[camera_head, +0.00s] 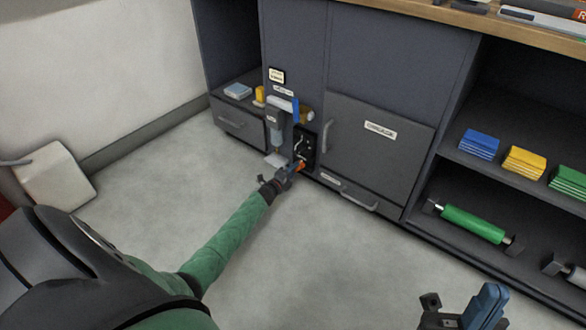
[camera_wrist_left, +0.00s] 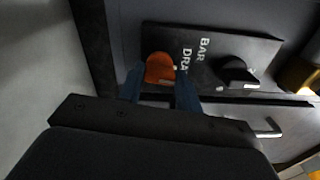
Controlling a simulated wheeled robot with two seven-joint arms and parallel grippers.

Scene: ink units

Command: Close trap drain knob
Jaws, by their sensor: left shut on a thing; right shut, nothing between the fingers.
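The trap drain knob is orange and sits on a small black panel (camera_head: 304,143) low on the grey cabinet. In the left wrist view the orange knob (camera_wrist_left: 160,68) is between the blue fingertips of my left gripper (camera_wrist_left: 160,88), beside white lettering on the panel (camera_wrist_left: 215,55). In the head view my left gripper (camera_head: 290,172) reaches the panel's lower end and is shut on the orange knob (camera_head: 299,166). The gripper body hides part of the knob. My right gripper (camera_head: 478,312) is at the bottom right, away from the cabinet, shut and empty.
A black knob (camera_wrist_left: 236,72) is beside the orange one on the panel. A clear bowl (camera_head: 276,137) hangs left of the panel. A labelled door (camera_head: 375,135) and shelves with a green roller (camera_head: 472,222) are to the right. The floor in front is clear.

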